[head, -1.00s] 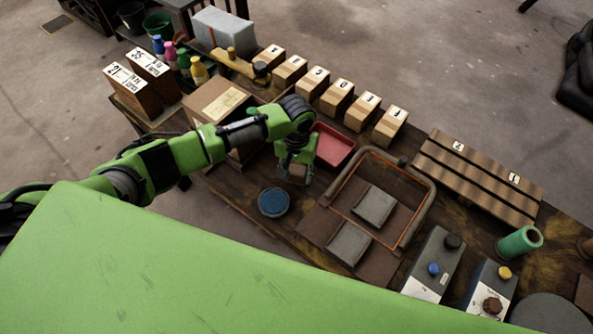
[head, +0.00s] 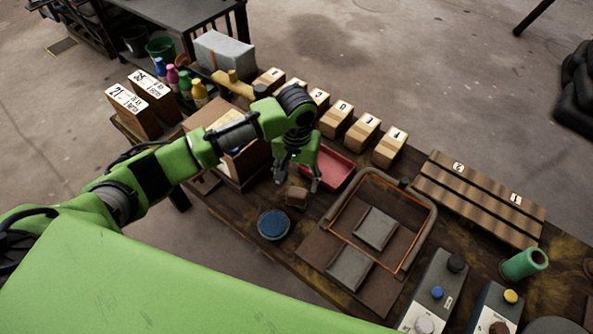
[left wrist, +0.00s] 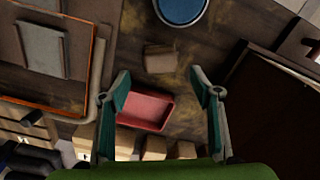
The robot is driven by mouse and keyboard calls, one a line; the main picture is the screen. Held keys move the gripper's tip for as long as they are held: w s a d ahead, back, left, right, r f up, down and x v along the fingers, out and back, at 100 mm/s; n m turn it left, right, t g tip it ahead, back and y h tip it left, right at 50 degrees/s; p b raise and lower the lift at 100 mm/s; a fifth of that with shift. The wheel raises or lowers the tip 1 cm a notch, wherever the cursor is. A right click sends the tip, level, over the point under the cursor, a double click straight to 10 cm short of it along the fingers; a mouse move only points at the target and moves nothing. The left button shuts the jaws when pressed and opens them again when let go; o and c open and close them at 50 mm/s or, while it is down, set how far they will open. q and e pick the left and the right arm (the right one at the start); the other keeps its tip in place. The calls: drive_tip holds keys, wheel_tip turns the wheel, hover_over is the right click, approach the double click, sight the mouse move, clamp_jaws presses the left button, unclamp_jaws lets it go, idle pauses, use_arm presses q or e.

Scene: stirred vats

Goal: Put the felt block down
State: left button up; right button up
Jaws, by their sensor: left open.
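The felt block, seemingly the small brown block (head: 297,196), sits on the dark table between the blue round dish (head: 273,225) and the red tray (head: 328,167). It also shows in the left wrist view (left wrist: 160,58), beyond the fingertips and clear of them. My left gripper (head: 297,184) is open and empty, just above and behind the block; its spread fingers also show in the left wrist view (left wrist: 158,77). My right gripper is not in view.
A framed tray (head: 428,222) with grey pads lies to the right. A cardboard box (head: 243,163) stands left of the gripper. Several numbered wooden blocks (head: 366,132) line the far edge. Control boxes (head: 437,285) and a green cylinder (head: 525,263) are at the right.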

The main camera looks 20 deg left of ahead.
sight(297, 194)
use_arm(q)
drive_tip(key=shift+r, duration=2.1)
drive_tip(key=shift+d, duration=0.1)
